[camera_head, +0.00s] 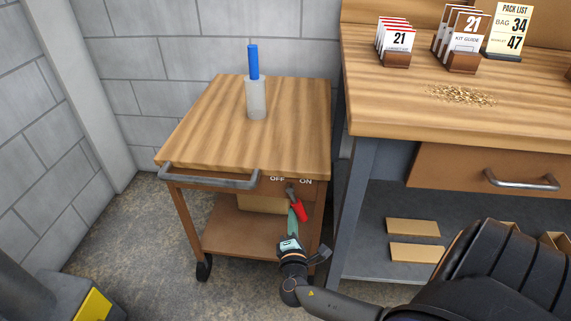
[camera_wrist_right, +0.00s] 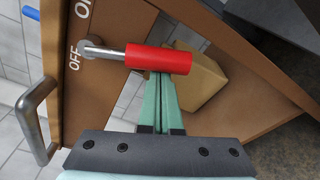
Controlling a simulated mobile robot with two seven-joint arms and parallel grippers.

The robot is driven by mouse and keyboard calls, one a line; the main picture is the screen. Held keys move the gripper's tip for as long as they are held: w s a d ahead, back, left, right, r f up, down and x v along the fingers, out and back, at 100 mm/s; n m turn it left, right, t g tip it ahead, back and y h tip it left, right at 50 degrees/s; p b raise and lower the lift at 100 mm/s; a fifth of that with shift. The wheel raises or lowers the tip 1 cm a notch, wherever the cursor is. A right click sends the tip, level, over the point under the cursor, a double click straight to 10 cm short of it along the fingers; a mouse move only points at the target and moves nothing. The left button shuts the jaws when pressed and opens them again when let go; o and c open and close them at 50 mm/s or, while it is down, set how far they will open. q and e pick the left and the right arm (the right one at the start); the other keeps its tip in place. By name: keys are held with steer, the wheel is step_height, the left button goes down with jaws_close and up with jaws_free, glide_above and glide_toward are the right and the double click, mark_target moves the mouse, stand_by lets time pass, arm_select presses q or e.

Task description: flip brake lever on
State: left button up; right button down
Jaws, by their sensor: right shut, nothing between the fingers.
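The brake lever is a short metal stem with a red handle (camera_head: 299,210), on the front of a wooden cart (camera_head: 215,120) under the labels OFF and ON. In the head view the handle slants down and to the right from its pivot. It also shows large in the right wrist view (camera_wrist_right: 158,60). My right gripper (camera_head: 292,210) is shut and empty, its green fingers together. In the right wrist view its fingertips (camera_wrist_right: 160,78) are at the handle's lower edge and partly hidden behind it; I cannot tell whether they touch. My left gripper is not in view.
A metal push bar (camera_head: 208,177) is on the cart's front left. A workbench (camera_head: 440,105) with cards and a drawer stands close on the right. Floor is open left of the cart.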

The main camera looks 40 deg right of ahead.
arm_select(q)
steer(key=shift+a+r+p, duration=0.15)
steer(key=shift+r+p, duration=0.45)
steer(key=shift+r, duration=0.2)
arm_select(e)
steer(key=shift+s+d+r+n, duration=0.15)
steer(key=shift+s+d+n, duration=0.35)
steer(key=shift+n, duration=0.2)
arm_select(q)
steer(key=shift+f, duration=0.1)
